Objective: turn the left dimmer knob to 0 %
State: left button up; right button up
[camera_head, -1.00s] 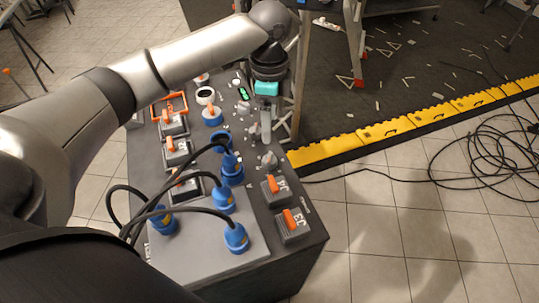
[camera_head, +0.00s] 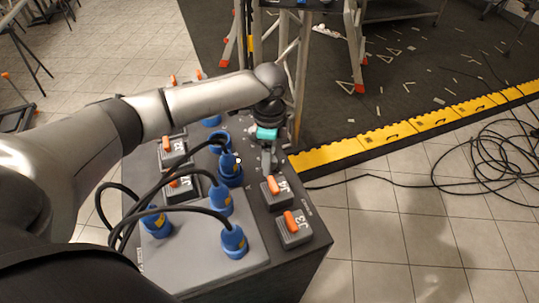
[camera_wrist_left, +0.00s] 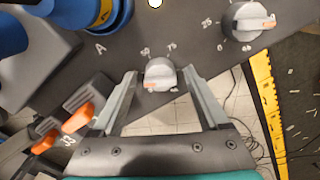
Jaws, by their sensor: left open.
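Two grey dimmer knobs with orange pointer marks show in the left wrist view. One knob (camera_wrist_left: 160,74) lies between my open fingers, with a gap on both sides. The other knob (camera_wrist_left: 246,21) is at the upper right. I cannot tell for sure which is the left one. My left gripper (camera_head: 268,168) is over the dark console top (camera_head: 252,200), beside the J4 box; its fingers also show in the left wrist view (camera_wrist_left: 161,72). In the head view my gripper and arm hide the knobs. My right gripper is not in view.
The J4 box (camera_head: 274,192) and J3 box (camera_head: 294,228) with orange levers stand close to my gripper. Blue plugs (camera_head: 229,168) with black cables rise left of it. A ladder leg (camera_head: 302,80) stands behind. A yellow cable ramp (camera_head: 412,129) lies on the floor.

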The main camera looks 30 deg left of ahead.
pick_arm(q)
jog(key=c, duration=0.7)
grip_shut()
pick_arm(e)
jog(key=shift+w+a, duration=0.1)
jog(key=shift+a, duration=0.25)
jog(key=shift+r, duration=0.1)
pick_arm(q)
jog(key=shift+r+p, duration=0.15)
jog(key=shift+p, duration=0.35)
jog(key=n+p, duration=0.2)
jog(key=p, duration=0.2)
jog(key=shift+s+r+n, duration=0.1)
jog(key=shift+r+n, duration=0.05)
jog(key=shift+n, duration=0.15)
jog(key=n+p, duration=0.5)
jog(key=p, duration=0.3)
jog(key=shift+n, duration=0.4)
jog(key=shift+f+n+p, duration=0.25)
jog(key=shift+n+p, duration=1.2)
jog(key=shift+n, duration=0.35)
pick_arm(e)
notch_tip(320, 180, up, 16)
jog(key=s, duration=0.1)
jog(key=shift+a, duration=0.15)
